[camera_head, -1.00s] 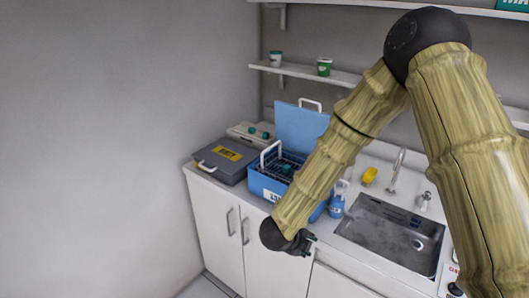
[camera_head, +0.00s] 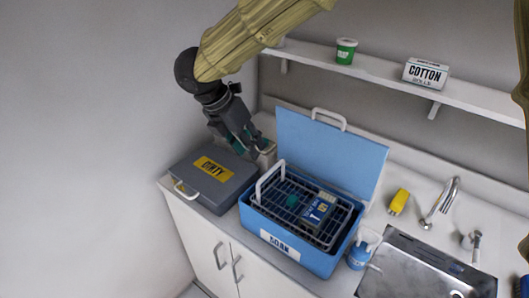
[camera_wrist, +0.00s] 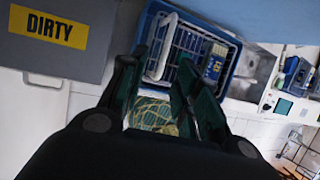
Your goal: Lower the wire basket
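The wire basket (camera_head: 335,228) sits in the mouth of the open blue bin labelled SOAK (camera_head: 318,262); its top wires show near the bin's rim, and its depth is hard to tell. Its white handle (camera_head: 263,187) stands up at the left end. A blue and yellow labelled packet and a green item lie in the basket. My gripper (camera_head: 252,145) is up and left of the bin, empty, fingers apart. In the wrist view the basket (camera_wrist: 188,45) and handle (camera_wrist: 163,45) show beyond my open fingers (camera_wrist: 155,68).
A grey box labelled DIRTY (camera_head: 190,185) stands left of the bin. The bin's blue lid (camera_head: 335,150) stands open behind. A blue bottle (camera_head: 358,255), yellow item (camera_head: 399,201) and sink (camera_head: 420,270) are to the right. A shelf (camera_head: 385,72) runs above.

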